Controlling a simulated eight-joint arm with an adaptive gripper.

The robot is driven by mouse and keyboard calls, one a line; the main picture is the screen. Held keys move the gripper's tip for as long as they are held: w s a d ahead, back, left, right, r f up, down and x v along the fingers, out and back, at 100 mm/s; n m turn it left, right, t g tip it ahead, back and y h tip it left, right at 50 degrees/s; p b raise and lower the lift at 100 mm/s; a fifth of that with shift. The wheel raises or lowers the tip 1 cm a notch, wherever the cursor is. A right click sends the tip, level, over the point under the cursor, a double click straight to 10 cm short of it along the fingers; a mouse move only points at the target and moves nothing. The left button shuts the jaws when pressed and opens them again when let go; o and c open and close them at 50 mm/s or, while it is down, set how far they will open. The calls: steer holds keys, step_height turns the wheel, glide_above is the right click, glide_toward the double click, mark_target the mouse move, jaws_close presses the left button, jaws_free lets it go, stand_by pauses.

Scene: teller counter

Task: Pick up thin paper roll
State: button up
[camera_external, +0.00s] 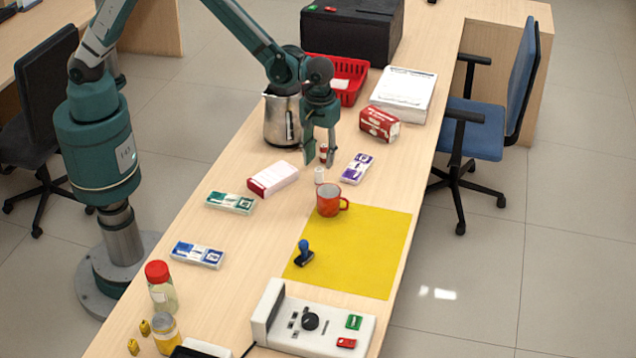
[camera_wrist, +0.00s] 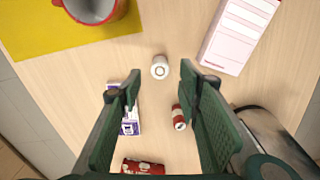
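A small white paper roll (camera_external: 319,174) stands upright on the counter, just behind the red mug. In the wrist view the paper roll (camera_wrist: 160,67) shows its round end and centre hole, just beyond the gap between my fingertips. My gripper (camera_external: 320,158) points down above the counter close to the roll. In the wrist view my gripper (camera_wrist: 157,80) is open with nothing between its fingers. A small red-and-white cylinder (camera_wrist: 179,117) stands near the right finger; it also shows in the external view (camera_external: 323,154), partly behind my fingers.
A red mug (camera_external: 329,201) stands by the yellow mat (camera_external: 370,250). A white-and-red box (camera_external: 273,179) lies left of the roll, and a purple-and-white pack (camera_external: 357,168) lies right. A steel kettle (camera_external: 282,120), red basket (camera_external: 347,75) and red box (camera_external: 379,124) are behind.

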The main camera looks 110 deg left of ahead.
mark_target(319, 169)
stand_by(0.3)
steer(key=shift+d+f+b, duration=0.15)
steer(key=shift+f+b, duration=0.4)
steer(key=shift+f, duration=2.1)
steer(key=c, duration=0.8)
